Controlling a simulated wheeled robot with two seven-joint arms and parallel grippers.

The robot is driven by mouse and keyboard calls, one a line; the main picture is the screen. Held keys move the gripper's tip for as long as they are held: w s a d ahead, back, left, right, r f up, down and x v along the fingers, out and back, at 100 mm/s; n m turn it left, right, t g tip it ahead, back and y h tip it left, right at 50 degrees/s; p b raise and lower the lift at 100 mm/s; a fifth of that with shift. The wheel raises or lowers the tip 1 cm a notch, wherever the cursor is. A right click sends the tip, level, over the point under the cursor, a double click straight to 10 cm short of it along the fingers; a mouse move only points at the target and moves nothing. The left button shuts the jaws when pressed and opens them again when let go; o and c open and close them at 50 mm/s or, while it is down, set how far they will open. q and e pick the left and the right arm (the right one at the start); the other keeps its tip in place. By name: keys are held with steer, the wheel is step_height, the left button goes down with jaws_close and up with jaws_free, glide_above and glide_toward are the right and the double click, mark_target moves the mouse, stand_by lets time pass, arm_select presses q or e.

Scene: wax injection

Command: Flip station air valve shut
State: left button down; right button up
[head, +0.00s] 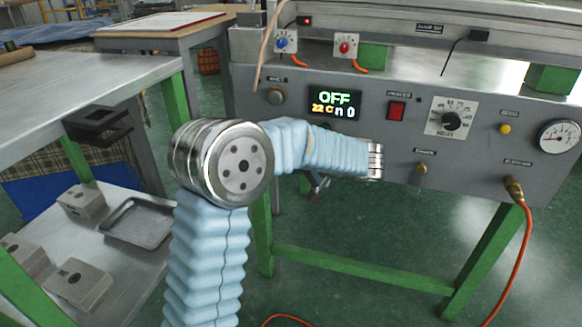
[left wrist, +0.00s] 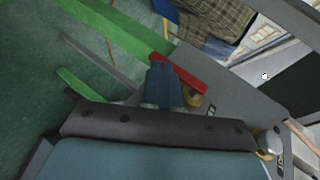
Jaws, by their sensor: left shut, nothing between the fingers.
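The air valve shows in the left wrist view as a red lever (left wrist: 190,80) beside a small brass body (left wrist: 193,98) on the grey station panel. The lever slants from upper left to lower right. My left gripper (left wrist: 163,68) is shut and empty, its dark blue fingers together right by the lever's left part. I cannot tell whether they touch it. In the head view my blue-sleeved left arm reaches to the panel and hides the valve and most of the gripper. My right gripper is not in view.
The grey station panel (head: 382,130) carries an OFF display (head: 334,103), a red switch (head: 397,111), a dial (head: 450,122) and a gauge (head: 558,137). An orange hose (head: 524,240) hangs at right. Green legs stand below. A metal table (head: 90,85) is at left.

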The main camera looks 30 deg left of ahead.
arm_select(q)
steer(key=shift+r, duration=0.1)
steer(key=a+r+p+v, duration=0.1)
steer(key=p+v, duration=0.1)
steer(key=v, duration=1.2)
steer(key=s+d+f+m+g+h+p, duration=0.1)
steer(key=f+m+h, duration=0.1)
steer(key=f, duration=0.6)
steer(key=s+d+f+m+h, duration=0.1)
steer(key=d+f+m+h, duration=0.15)
steer(key=f, duration=0.55)
steer(key=s+d+f+m+g+h+p, duration=0.1)
steer(key=s+f+h, duration=0.15)
steer(key=f, duration=0.55)
steer(key=s+d+f+n+h+p, duration=0.1)
steer(key=s+d+f+n+h, duration=0.1)
steer(key=s+f+h, duration=0.3)
steer(key=s+d+f+n+t+h+p, duration=0.1)
steer(key=s+d+f+n+h+p, duration=0.1)
steer(key=s+f, duration=0.8)
steer(key=shift+s+d+f+n+t+h, duration=0.3)
steer(key=shift+d+f+n+h, duration=0.45)
steer(key=shift+d+f+h, duration=0.5)
